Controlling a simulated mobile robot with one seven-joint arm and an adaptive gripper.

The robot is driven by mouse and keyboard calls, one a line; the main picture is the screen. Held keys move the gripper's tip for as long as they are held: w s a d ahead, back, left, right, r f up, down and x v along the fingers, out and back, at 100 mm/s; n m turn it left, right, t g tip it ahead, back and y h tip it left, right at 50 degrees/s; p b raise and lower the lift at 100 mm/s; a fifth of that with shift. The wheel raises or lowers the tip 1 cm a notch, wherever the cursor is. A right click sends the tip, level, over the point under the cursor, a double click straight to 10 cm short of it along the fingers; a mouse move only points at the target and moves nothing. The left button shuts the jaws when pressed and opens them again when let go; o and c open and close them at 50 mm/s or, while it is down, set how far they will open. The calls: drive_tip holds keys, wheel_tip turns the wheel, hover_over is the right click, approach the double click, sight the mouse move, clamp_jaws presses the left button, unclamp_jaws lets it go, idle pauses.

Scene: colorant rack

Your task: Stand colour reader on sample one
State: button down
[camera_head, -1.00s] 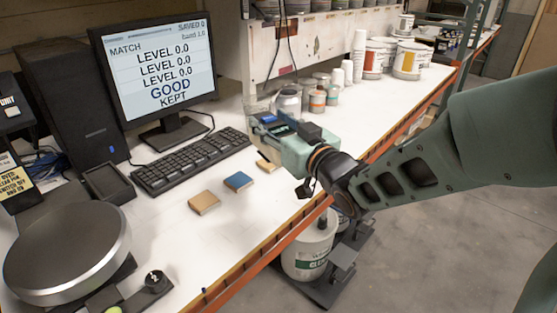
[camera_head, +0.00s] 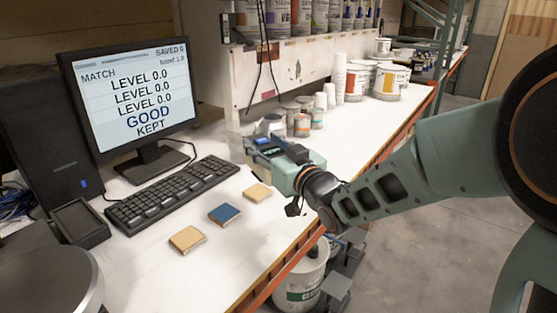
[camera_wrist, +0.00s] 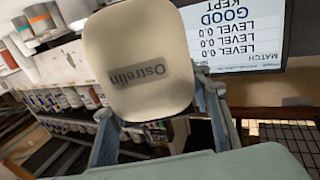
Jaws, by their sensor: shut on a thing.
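My gripper (camera_head: 268,150) is shut on the colour reader (camera_wrist: 143,65), a cream rounded body marked "Ostrelin", seen large between the fingers in the wrist view. In the head view, the reader (camera_head: 264,142) shows a small blue screen and is partly hidden by the gripper. It is held beyond the row of samples, apparently above the bench. The row has a near tan tile (camera_head: 187,239), a blue tile (camera_head: 225,213) and a far tan tile (camera_head: 258,192), all flat on the bench. No number shows on them, so I cannot tell which is sample one.
A keyboard (camera_head: 170,195) and monitor (camera_head: 130,90) stand left of the tiles. Cups and small cans (camera_head: 300,122) stand close behind the gripper. The white bench (camera_head: 215,275) is clear in front of the tiles. Its orange edge (camera_head: 283,262) runs along the right.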

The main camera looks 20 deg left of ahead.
drive_tip(key=w+a+f, duration=0.1)
drive_tip(key=f, duration=0.1)
drive_tip(key=w+a+f, duration=0.1)
drive_tip(key=w, duration=0.1)
drive_tip(key=w+a+f, duration=0.2)
drive_tip(key=shift+w+f, duration=0.2)
drive_tip(key=shift+f, duration=0.1)
drive_tip(key=shift+w+a+f+b, duration=0.1)
drive_tip(key=shift+w+f, duration=0.05)
drive_tip(key=shift+f, duration=0.6)
drive_tip(key=shift+w+a+f+b, duration=0.1)
drive_tip(key=shift+w+f, duration=0.05)
drive_tip(key=shift+f, duration=0.55)
drive_tip(key=shift+w+a+f+b, duration=0.1)
drive_tip(key=shift+w+f, duration=0.05)
drive_tip(key=shift+f, duration=0.6)
drive_tip(key=shift+f, duration=0.15)
drive_tip(key=c, duration=1)
unclamp_jaws()
drive_tip(key=shift+f, duration=0.1)
drive_tip(key=shift+c, duration=0.2)
drive_tip(key=v, duration=1.2)
drive_tip(key=shift+r+b, duration=0.2)
drive_tip(key=shift+b, duration=0.15)
